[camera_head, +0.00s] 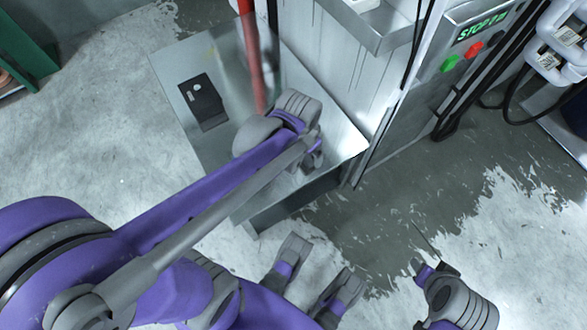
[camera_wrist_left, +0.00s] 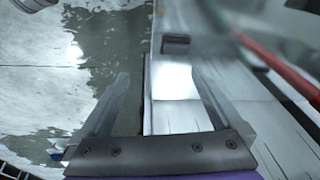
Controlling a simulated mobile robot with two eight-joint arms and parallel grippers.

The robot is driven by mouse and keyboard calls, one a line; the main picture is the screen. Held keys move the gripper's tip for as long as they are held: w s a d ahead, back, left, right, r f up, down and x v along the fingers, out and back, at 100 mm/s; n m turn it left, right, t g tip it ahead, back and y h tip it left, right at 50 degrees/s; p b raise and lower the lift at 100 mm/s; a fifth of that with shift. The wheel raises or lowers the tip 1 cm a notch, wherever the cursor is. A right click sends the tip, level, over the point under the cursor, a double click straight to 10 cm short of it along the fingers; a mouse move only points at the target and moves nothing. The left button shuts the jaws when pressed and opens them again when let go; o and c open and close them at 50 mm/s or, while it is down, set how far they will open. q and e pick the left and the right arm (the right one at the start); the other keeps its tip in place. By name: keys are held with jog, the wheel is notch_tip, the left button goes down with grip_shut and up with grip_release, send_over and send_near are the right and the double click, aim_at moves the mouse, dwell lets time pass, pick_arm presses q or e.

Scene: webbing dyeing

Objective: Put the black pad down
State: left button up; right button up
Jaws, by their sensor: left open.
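The black pad (camera_head: 202,103) lies on the left part of the shiny metal table (camera_head: 172,66); it is a dark rectangle with pale spots on it. My left arm reaches across the table, and my left gripper (camera_head: 313,155) is at its right side, apart from the pad and partly hidden by its own wrist. In the left wrist view the two fingers of that gripper (camera_wrist_left: 160,108) stand apart with nothing between them. A small dark block (camera_wrist_left: 177,45) shows beyond them; I cannot tell what it is.
A red pole (camera_head: 250,55) rises by the table. A control panel (camera_head: 472,40) with a green and a red button stands to the right. A green frame (camera_head: 30,62) is at the upper left. The stained floor (camera_head: 390,200) in front of the panel is clear.

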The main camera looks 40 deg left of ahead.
pick_arm(q)
jog(key=s+d+r+n+t, duration=0.1)
jog(key=s+d+n+t, duration=0.1)
jog(key=s, duration=0.7)
jog(key=shift+s+d+r, duration=0.2)
jog(key=shift+d+r, duration=0.1)
jog(key=shift+d, duration=0.1)
